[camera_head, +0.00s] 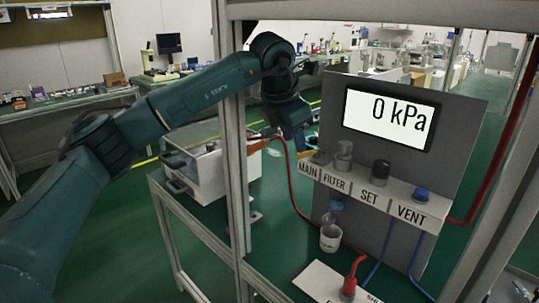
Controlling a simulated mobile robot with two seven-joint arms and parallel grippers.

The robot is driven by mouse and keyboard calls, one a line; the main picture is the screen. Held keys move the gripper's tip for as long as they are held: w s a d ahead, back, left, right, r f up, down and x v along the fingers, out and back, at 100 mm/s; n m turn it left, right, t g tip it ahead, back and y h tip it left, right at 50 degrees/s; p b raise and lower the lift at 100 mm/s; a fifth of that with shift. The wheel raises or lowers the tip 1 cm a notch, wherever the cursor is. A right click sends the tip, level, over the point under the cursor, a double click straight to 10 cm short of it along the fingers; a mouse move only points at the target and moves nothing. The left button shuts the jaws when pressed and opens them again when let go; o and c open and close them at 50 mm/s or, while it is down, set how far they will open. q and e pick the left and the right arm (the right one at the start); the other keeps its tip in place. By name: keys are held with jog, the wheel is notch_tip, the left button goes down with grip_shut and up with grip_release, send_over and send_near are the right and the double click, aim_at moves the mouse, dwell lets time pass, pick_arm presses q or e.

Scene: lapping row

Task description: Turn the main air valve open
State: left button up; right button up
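My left arm reaches in from the left, past the frame post. My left gripper (299,140) points down just left of and above the valve. Whether it touches the valve, and whether its fingers are open or shut, I cannot make out. The display (389,119) reads 0 kPa. My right gripper does not show.
FILTER (343,155), SET (380,172) and VENT (421,194) fittings sit right of the valve. A red hose (290,185) runs below my gripper. A metal frame post (237,170) stands beside my arm.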

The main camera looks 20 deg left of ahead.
pick_arm(q)
jog(key=s+a+b, duration=0.1)
jog(key=s, duration=0.8)
jog(key=shift+s+a+b, duration=0.2)
jog(key=shift+a+b, duration=0.15)
